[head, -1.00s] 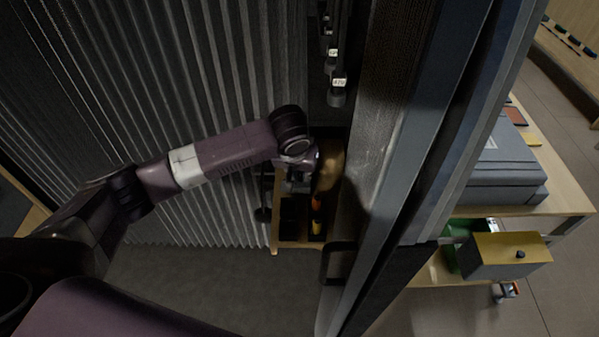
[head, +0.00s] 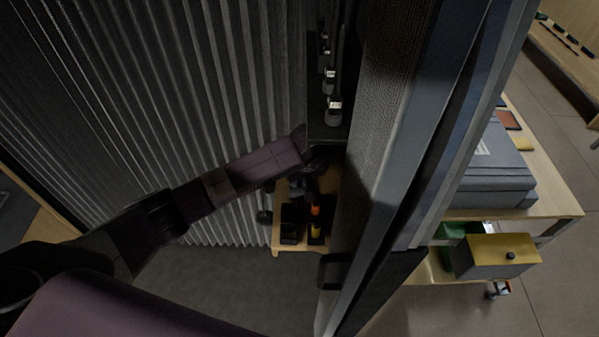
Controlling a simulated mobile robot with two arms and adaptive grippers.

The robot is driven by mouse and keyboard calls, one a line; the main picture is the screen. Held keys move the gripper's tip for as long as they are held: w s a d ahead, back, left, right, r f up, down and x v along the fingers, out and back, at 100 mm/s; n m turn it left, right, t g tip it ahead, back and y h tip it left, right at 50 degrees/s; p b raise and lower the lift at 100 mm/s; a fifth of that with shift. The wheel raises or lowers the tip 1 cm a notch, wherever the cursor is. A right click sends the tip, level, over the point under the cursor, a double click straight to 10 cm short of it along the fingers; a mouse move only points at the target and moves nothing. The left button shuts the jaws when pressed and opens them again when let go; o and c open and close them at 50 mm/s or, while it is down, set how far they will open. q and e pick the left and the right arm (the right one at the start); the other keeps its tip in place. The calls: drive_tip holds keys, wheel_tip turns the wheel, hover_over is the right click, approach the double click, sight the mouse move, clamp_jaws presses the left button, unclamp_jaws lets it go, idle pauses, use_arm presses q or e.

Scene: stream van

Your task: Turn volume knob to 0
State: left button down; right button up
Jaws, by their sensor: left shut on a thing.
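My left arm reaches from the lower left to a dark panel edge near the picture's middle. My left gripper (head: 318,167) is at the arm's end, in deep shadow just below that edge. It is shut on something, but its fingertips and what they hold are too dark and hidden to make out. I cannot pick out the volume knob for certain. Several small upright parts with pale labels (head: 333,107) stand in a row on the dark panel above the gripper. My right gripper is not in view.
A wooden shelf (head: 275,250) with dark holders and an orange-yellow item (head: 316,222) lies below the gripper. A ribbed dark wall (head: 150,80) stands to the left, a thick grey-blue door frame (head: 425,130) to the right. Beyond it is a cart with a grey case (head: 492,178).

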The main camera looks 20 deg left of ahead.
use_arm(q)
drive_tip(key=n+p, duration=0.1)
drive_tip(key=n+y+p, duration=0.1)
drive_tip(key=n, duration=0.1)
drive_tip(key=shift+d+r+g, duration=0.15)
drive_tip(key=shift+d+g, duration=0.05)
drive_tip(key=shift+g, duration=0.1)
drive_tip(key=n+p, duration=0.1)
drive_tip(key=n, duration=0.1)
drive_tip(key=shift+n+g+y, duration=0.3)
drive_tip(key=shift+g, duration=0.1)
drive_tip(key=shift+w+n+g, duration=0.15)
drive_tip(key=shift+n+g, duration=0.25)
drive_tip(key=shift+n, duration=0.7)
drive_tip(key=shift+n+g+y, duration=0.3)
drive_tip(key=shift+n, duration=0.7)
drive_tip(key=shift+w, duration=0.1)
drive_tip(key=c, duration=2)
unclamp_jaws()
drive_tip(key=shift+o, duration=0.2)
